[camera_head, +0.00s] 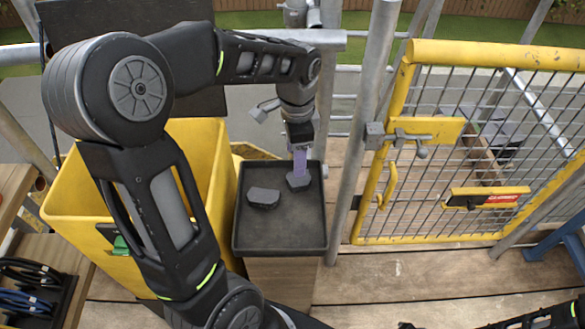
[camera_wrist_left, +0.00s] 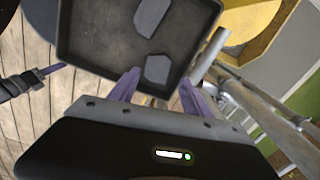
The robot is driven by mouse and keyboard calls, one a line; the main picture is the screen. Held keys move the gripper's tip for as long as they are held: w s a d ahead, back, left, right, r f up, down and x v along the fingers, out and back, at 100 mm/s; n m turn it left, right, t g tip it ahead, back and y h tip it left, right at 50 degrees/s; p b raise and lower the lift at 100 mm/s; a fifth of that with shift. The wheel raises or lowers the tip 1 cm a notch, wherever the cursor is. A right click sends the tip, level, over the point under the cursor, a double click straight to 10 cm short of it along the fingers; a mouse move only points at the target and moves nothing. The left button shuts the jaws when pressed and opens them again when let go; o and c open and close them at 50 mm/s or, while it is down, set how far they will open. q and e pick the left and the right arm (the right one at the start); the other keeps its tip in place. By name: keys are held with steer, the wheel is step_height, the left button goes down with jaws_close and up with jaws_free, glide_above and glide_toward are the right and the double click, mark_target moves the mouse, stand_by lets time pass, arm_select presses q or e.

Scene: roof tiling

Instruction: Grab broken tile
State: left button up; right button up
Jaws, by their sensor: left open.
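Two dark grey broken tile pieces lie in a black tray (camera_head: 280,233). One piece (camera_head: 263,197) is left of the tray's middle; the other piece (camera_head: 298,182) is near its back right, just below my left gripper (camera_head: 299,160). In the left wrist view the fingers of my left gripper (camera_wrist_left: 159,88) are spread, with the nearer piece (camera_wrist_left: 157,69) between and beyond their tips. The farther piece (camera_wrist_left: 151,15) shows higher up. I see no piece held. At the left wrist view's edge is what looks like my right gripper (camera_wrist_left: 52,70), with purple fingers; its opening is unclear.
A yellow bin (camera_head: 207,150) stands left of the tray. A grey scaffold post (camera_head: 358,130) rises close on the tray's right, beside a yellow mesh gate (camera_head: 480,150). Cables (camera_head: 30,285) lie at the lower left. The plank floor (camera_head: 420,280) in front of the gate is mostly clear.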

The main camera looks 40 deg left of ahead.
mark_target(297, 179)
arm_select(q)
steer(key=shift+s+d, duration=0.1)
steer(key=shift+d, duration=0.1)
steer(key=shift+f, duration=1.25)
step_height(297, 179, down, 5)
steer(key=shift+f, duration=0.15)
jaws_close()
stand_by(0.5)
